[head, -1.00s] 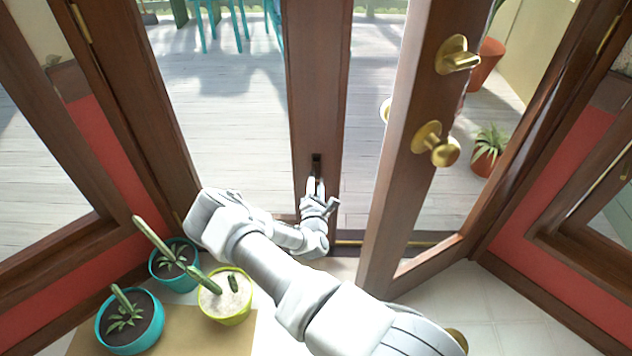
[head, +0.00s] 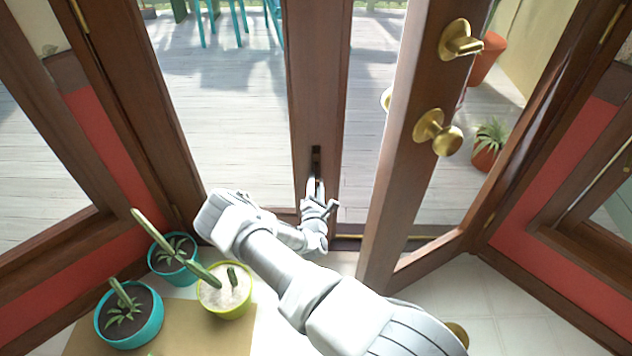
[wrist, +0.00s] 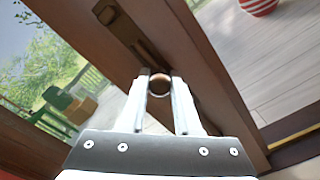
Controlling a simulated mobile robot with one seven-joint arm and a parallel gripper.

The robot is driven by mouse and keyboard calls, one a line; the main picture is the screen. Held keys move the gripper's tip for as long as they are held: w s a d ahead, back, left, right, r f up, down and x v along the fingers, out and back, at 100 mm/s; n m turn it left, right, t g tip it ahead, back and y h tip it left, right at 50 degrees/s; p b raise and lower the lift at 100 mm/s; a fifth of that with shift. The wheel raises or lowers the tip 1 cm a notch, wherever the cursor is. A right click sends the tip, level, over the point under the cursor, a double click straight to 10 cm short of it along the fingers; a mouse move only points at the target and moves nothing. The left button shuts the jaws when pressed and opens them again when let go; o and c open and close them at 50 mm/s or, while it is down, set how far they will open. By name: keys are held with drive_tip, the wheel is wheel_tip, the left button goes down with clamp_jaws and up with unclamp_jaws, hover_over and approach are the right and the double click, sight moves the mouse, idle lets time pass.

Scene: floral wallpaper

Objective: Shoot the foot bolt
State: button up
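The foot bolt (head: 316,160) is a dark, narrow upright fitting low on the brown stile of the left door leaf (head: 318,90). In the wrist view its dark plate (wrist: 133,36) runs along the stile, with a round brownish knob (wrist: 160,82) at the near end. My gripper (head: 316,184) is at the lower part of the fitting. In the wrist view my gripper's two fingers (wrist: 161,78) lie on either side of the knob, with a gap about as wide as the knob. I cannot tell whether they press on it.
The right door leaf (head: 400,140) stands ajar beside my arm, with brass knobs (head: 438,132). Potted cacti, one in a yellow-green pot (head: 226,300) and others in teal pots (head: 130,318), stand at lower left near my arm. Pale floor (head: 500,300) is clear at lower right.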

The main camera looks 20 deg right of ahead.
drive_tip(key=o, duration=0.4)
drive_tip(key=shift+f, duration=0.25)
drive_tip(key=shift+o, duration=0.2)
drive_tip(key=shift+s, duration=0.1)
drive_tip(key=shift+s+a+r, duration=0.1)
drive_tip(key=shift+s+a, duration=0.05)
drive_tip(key=shift+s, duration=0.1)
drive_tip(key=p+v, duration=0.5)
drive_tip(key=v, duration=1.1)
drive_tip(key=shift+s, duration=0.35)
drive_tip(key=shift+a, duration=0.1)
